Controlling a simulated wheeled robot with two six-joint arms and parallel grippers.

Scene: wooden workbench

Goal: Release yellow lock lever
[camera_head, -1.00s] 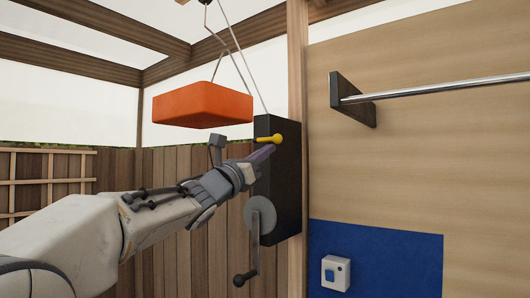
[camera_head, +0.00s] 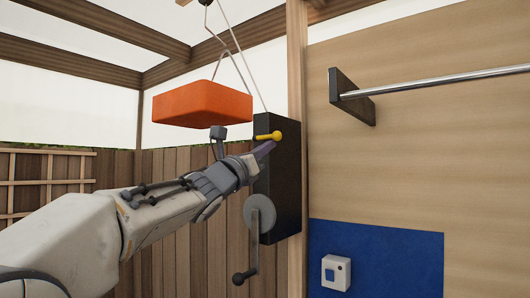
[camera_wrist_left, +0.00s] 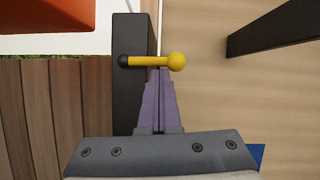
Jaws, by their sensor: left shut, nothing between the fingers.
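The yellow lock lever (camera_head: 268,136) sticks out from the upper part of a black winch box (camera_head: 287,190) on the wooden post. In the left wrist view the lever (camera_wrist_left: 150,62) lies level, with a dark pivot at its left end and a round yellow knob at its right. My left gripper (camera_head: 270,145) is shut and empty. Its purple fingertips (camera_wrist_left: 160,72) are just below the lever, close to the knob; I cannot tell whether they touch it. My right gripper is not in view.
An orange block (camera_head: 203,103) hangs from cables above my left arm. A crank (camera_head: 260,215) with a round disc is on the winch box below the lever. A metal rail (camera_head: 440,86) on a dark bracket and a white switch box (camera_head: 336,272) are on the right wall.

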